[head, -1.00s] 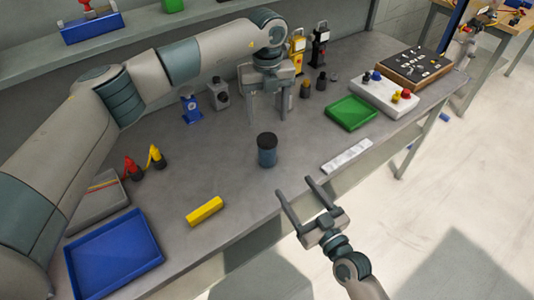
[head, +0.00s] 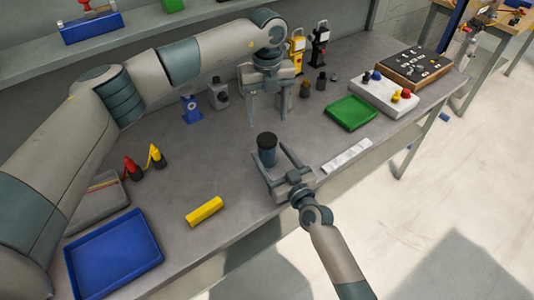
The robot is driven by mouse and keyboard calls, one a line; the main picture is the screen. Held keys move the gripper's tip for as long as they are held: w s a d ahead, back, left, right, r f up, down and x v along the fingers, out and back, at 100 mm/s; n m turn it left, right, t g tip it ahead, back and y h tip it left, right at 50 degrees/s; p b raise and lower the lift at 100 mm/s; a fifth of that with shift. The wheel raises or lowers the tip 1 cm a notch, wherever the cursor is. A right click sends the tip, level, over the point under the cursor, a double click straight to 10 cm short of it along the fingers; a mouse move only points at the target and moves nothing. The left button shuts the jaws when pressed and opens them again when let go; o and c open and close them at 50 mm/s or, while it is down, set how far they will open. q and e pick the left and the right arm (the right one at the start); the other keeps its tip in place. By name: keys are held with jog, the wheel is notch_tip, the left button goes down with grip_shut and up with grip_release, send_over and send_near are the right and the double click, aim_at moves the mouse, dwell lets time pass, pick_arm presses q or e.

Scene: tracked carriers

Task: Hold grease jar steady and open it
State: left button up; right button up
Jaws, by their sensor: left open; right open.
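The grease jar (head: 267,156) is a dark blue-grey cylinder with a black lid (head: 266,140) on top. It stands upright on the grey workbench. My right gripper (head: 272,158) is open at the bench's front side, with its fingers reaching toward the jar, one on each side of its lower part. Whether the fingers touch the jar cannot be told. My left gripper (head: 268,106) is open above the bench behind the jar, fingers pointing down, with nothing seen between them.
A yellow block (head: 204,211) and a blue tray (head: 113,254) lie to the left. A green tray (head: 351,113) and a white ruler-like strip (head: 347,156) lie to the right. Small dark bottles and a blue stand (head: 191,110) are at the back.

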jog(key=shift+w+a, duration=0.25)
jog(key=shift+w, duration=0.2)
jog(key=shift+c, duration=0.7)
grip_shut()
